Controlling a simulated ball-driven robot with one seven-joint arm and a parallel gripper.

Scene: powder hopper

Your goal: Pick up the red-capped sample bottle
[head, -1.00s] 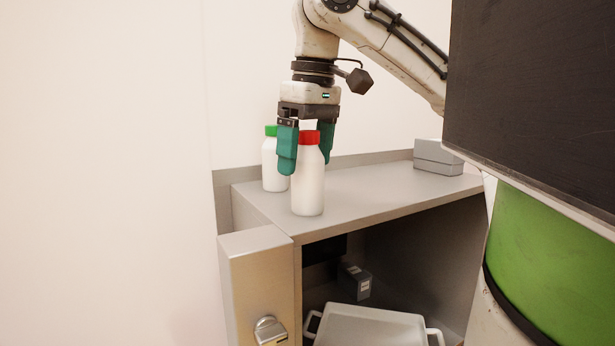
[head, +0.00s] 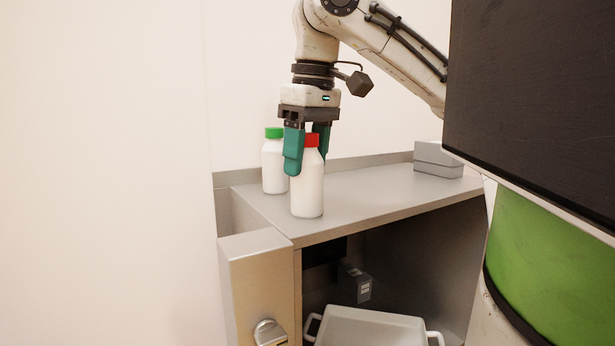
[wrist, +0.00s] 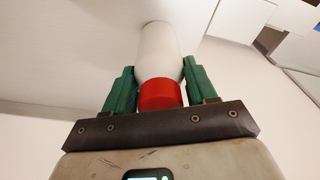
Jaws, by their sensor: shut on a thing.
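The red-capped sample bottle (head: 308,192) is white and stands upright on the grey counter top (head: 372,193), near its front left edge. My gripper (head: 306,155) points down over it, with its green fingers shut on either side of the bottle's upper part. In the wrist view the bottle's red cap (wrist: 160,94) and white body (wrist: 158,50) sit between the two fingers (wrist: 160,85). The bottle's base appears to rest on the counter. One finger covers part of the cap in the head view.
A green-capped white bottle (head: 274,166) stands just behind and left of the red-capped one. A grey box (head: 438,159) sits at the counter's back right. Below is an open compartment with a white lidded container (head: 370,328) and a small grey block (head: 356,284).

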